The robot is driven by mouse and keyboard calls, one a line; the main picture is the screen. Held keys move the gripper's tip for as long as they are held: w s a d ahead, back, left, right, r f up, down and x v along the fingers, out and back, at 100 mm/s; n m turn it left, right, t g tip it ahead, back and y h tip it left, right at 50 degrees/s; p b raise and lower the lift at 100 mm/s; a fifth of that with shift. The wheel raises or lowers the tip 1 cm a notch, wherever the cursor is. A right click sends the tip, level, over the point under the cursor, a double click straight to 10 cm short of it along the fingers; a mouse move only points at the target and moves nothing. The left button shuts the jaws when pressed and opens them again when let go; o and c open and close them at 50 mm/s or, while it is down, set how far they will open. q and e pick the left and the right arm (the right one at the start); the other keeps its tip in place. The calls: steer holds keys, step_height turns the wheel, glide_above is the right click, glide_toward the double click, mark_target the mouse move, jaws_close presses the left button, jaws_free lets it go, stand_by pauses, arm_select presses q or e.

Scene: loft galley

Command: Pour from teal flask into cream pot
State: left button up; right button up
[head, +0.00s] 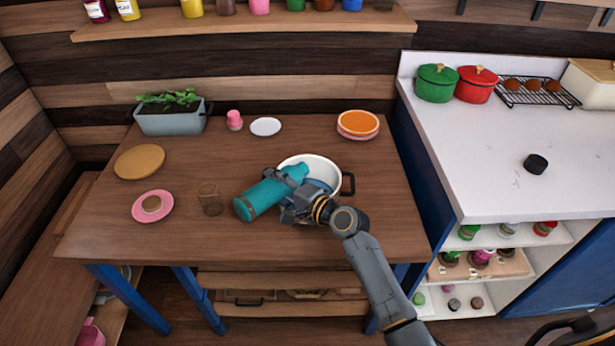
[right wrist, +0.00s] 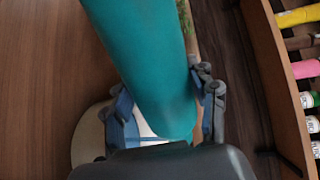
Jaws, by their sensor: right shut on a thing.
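The teal flask (head: 262,198) is in my right gripper (head: 292,192), tilted far over. Its broad end points to the lower left, and its other end lies over the left part of the cream pot (head: 322,163). In the right wrist view the flask (right wrist: 150,60) lies between the blue-padded fingers, which are shut on it. The cream pot stands on the wooden table with a dark handle at its right. My gripper and the flask hide much of its front and inside. I cannot see any liquid stream. My left gripper is not in view.
On the wooden table (head: 240,240) are a clear glass (head: 210,199), a pink plate (head: 152,206), a round tan board (head: 139,161), a planter (head: 170,121), a pink item (head: 234,120), a white saucer (head: 265,127) and stacked plates (head: 358,124). The table's front middle is clear.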

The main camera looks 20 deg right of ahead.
stand_by(0.8)
steer(key=shift+w+d+r+m+p, duration=0.15)
steer(key=shift+d+r+m+p, duration=0.05)
steer(key=shift+r+m+p, duration=0.35)
steer(key=shift+w+d+r+m+p, duration=0.15)
steer(key=shift+r+m+p, duration=0.15)
steer(key=shift+m+p, duration=0.25)
stand_by(0.9)
steer(key=shift+s, duration=0.1)
